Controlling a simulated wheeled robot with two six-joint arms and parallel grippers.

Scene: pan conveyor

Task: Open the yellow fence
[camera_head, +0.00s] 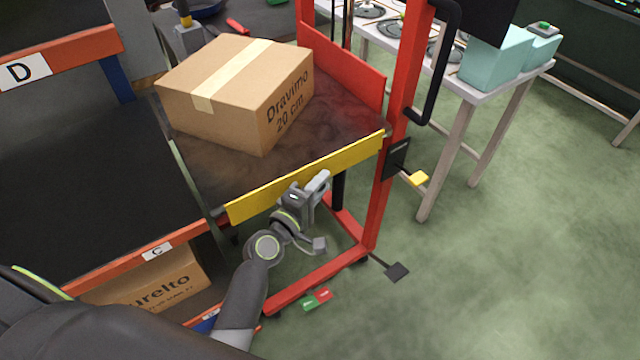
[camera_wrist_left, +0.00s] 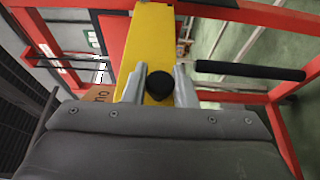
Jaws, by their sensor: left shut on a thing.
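The yellow fence (camera_head: 345,158) is a long flat bar along the front edge of the dark platform of the red cart. It stands across that edge, below the cardboard box. My left gripper (camera_head: 317,184) is at the outer face of the fence, near its middle. In the left wrist view the yellow fence (camera_wrist_left: 152,38) runs away between my fingers, and a black knob (camera_wrist_left: 160,86) on it sits between them. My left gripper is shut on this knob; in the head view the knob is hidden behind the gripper. My right gripper is not in view.
A cardboard box (camera_head: 225,85) labelled "Dravimo 20 cm" rests on the platform. A red upright post (camera_head: 388,185) with a black handle (camera_head: 445,75) stands right of the fence. An orange-edged shelf (camera_head: 160,248) is at left. Green floor (camera_head: 480,270) is open at right.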

